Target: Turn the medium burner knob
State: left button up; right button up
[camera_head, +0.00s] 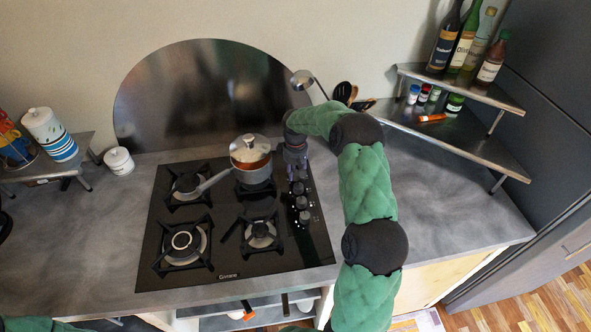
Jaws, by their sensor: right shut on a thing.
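The black gas cooktop (230,268) has a column of dark knobs along its right side. A knob in the middle of the column (301,202) and a front knob (305,217) show uncovered. My right gripper (296,174) points down at the back end of the column and is shut on a burner knob there. The gripper hides most of that knob, so I cannot tell its angle or which burner it serves. My left gripper is out of view; only a bit of green arm shows at the bottom left.
A lidded pot (251,160) stands on the back right burner, close to my right gripper, its handle pointing left. A ladle (304,80) and dark utensils (345,92) stand behind. A bottle shelf (460,85) is at right. The counter right of my arm (450,190) is clear.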

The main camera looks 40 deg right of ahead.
aim_at(296, 173)
jog(key=n+p, duration=0.1)
jog(key=n, duration=0.3)
jog(key=shift+r+n, duration=0.1)
jog(key=shift+n, duration=0.2)
jog(key=n+p, duration=0.1)
jog(key=n, duration=0.4)
jog(key=shift+p, duration=0.35)
jog(key=n+p, duration=0.1)
jog(key=n, duration=0.4)
jog(key=shift+n, duration=0.4)
jog(key=shift+n+p, duration=0.5)
jog(key=shift+n, duration=1.8)
jog(key=o, duration=0.9)
notch_tip(296, 173, up, 12)
